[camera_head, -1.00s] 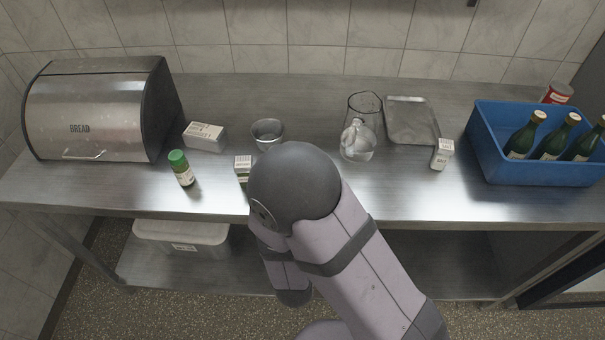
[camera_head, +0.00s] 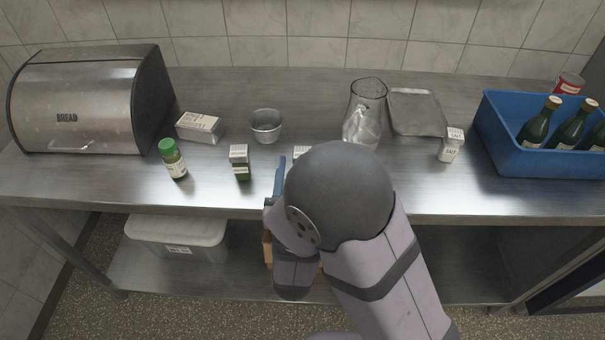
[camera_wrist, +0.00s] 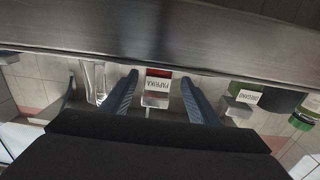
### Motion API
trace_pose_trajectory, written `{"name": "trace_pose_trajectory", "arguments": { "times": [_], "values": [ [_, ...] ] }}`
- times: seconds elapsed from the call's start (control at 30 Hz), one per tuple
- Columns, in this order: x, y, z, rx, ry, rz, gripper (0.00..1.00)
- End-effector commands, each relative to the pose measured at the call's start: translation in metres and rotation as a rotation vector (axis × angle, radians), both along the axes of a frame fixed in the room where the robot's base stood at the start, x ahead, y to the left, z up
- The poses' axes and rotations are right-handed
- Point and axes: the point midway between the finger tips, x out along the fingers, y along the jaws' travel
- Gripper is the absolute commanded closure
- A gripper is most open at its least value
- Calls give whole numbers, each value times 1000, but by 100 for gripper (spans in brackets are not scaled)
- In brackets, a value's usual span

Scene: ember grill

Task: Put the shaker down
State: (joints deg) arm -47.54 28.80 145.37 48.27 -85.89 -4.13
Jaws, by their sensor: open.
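A paprika shaker (camera_wrist: 157,84) with a pale label and red band shows upside down in the wrist view, between the two blue fingers of my gripper (camera_wrist: 158,76). The fingers are apart, with a gap visible on each side of the shaker. In the head view only a bit of this shaker's white top (camera_head: 301,151) shows behind my arm; its base is hidden there. One blue finger (camera_head: 279,178) is visible at the counter's front. The oregano shaker (camera_wrist: 243,97) stands to one side; it also shows in the head view (camera_head: 239,163).
On the steel counter (camera_head: 215,190) are a green-capped jar (camera_head: 173,159), a white box (camera_head: 200,127), a metal cup (camera_head: 266,126), a glass jug (camera_head: 364,112), a tray (camera_head: 418,112) and a salt shaker (camera_head: 451,145). A bread bin (camera_head: 90,100) and blue bottle crate (camera_head: 540,160) flank them.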

Motion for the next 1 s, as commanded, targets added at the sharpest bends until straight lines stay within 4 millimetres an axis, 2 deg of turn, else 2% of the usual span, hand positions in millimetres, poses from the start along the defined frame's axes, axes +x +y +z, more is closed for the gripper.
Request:
{"name": "trace_pose_trajectory", "arguments": {
  "times": [0.03, 0.6, 1.0],
  "values": [
    [1, -1, -4, 3, -3, 0, 45],
    [7, -2, 2, -4, -4, 4, 45],
    [50, -5, 2, -4, -3, 2, 45]
  ]
}}
